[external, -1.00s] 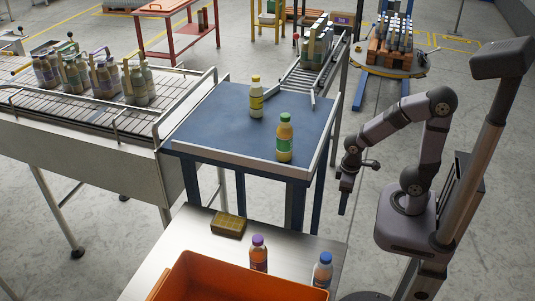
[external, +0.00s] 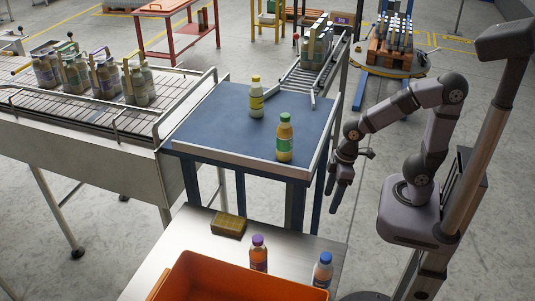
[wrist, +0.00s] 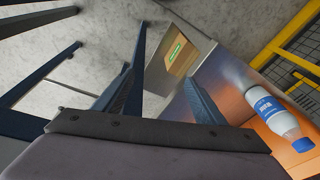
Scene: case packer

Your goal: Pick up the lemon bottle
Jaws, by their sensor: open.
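A bottle with a yellow label and pale yellow cap (external: 256,98), which looks like the lemon bottle, stands upright toward the back of the blue-topped table (external: 210,119). A green-capped bottle with a green label (external: 284,138) stands nearer the table's front right corner. My gripper (external: 336,198) hangs just right of the table, below its top and apart from both bottles. Its fingers are open and empty, pointing down. In the wrist view my gripper (wrist: 165,85) shows both fingers spread with nothing between them; neither table-top bottle can be made out there.
A steel bench (external: 178,250) in front holds a brown-yellow box (external: 228,225), a purple-capped bottle (external: 258,254), a blue-capped bottle (external: 322,271) and an orange bin (external: 215,277). A conveyor (external: 75,102) with bottle packs is at left. Metal rails edge the blue table.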

